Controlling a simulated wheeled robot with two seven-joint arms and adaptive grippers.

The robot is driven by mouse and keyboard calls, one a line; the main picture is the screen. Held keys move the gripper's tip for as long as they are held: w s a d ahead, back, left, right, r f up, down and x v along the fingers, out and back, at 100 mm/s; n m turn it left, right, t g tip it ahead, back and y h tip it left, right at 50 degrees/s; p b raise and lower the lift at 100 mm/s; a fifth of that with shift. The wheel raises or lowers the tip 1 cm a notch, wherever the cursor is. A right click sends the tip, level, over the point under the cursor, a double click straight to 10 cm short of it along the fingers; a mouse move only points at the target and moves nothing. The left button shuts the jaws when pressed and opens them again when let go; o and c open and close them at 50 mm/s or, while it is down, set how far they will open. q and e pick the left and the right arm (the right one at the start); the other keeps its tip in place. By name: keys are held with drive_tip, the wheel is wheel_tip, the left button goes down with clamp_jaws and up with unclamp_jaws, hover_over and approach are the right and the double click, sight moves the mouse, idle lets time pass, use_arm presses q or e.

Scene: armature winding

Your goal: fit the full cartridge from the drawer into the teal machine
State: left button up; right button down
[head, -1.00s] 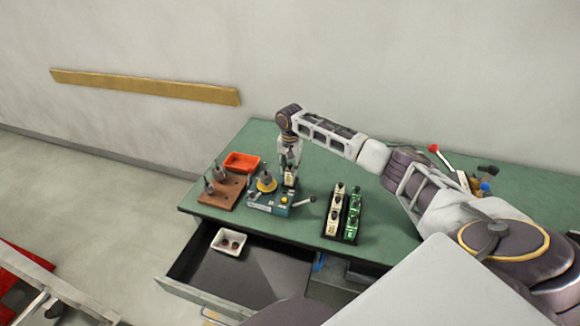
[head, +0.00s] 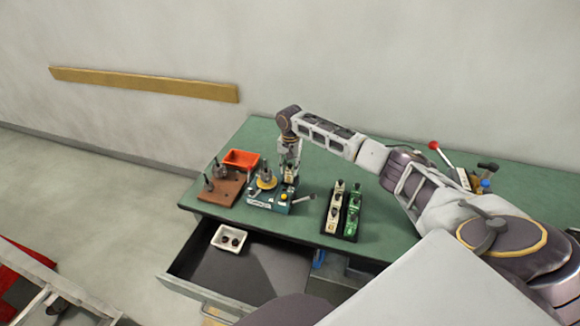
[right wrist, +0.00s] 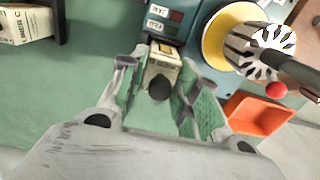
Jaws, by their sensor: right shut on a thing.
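The teal machine (head: 268,203) stands on the green table, with a yellow disc and a grey armature on its left part. My right gripper (head: 289,165) points down over the machine's right part. In the right wrist view, my right gripper (right wrist: 157,85) is shut on a cream cartridge (right wrist: 163,66) with a black knob. The cartridge is at the machine's dark labelled face (right wrist: 165,24); I cannot tell whether it is fully seated. The open drawer (head: 255,272) holds a white tray (head: 220,240) with small dark parts. My left gripper is not in view.
A black rack (head: 349,236) with cream and green cartridges stands right of the machine. A brown board (head: 229,193) with armatures and an orange bin (head: 242,160) are to its left. A red-knobbed lever (head: 434,146) is at the back right. The table front between is clear.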

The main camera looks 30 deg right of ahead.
drive_tip(key=shift+f, duration=0.65)
idle(0.3)
drive_tip(key=c, duration=1)
unclamp_jaws()
drive_tip(key=shift+o, duration=0.2)
drive_tip(key=shift+r, duration=0.1)
drive_tip(key=shift+r+p, duration=2.15)
drive_tip(key=shift+p, duration=0.65)
wheel_tip(320, 180, up, 12)
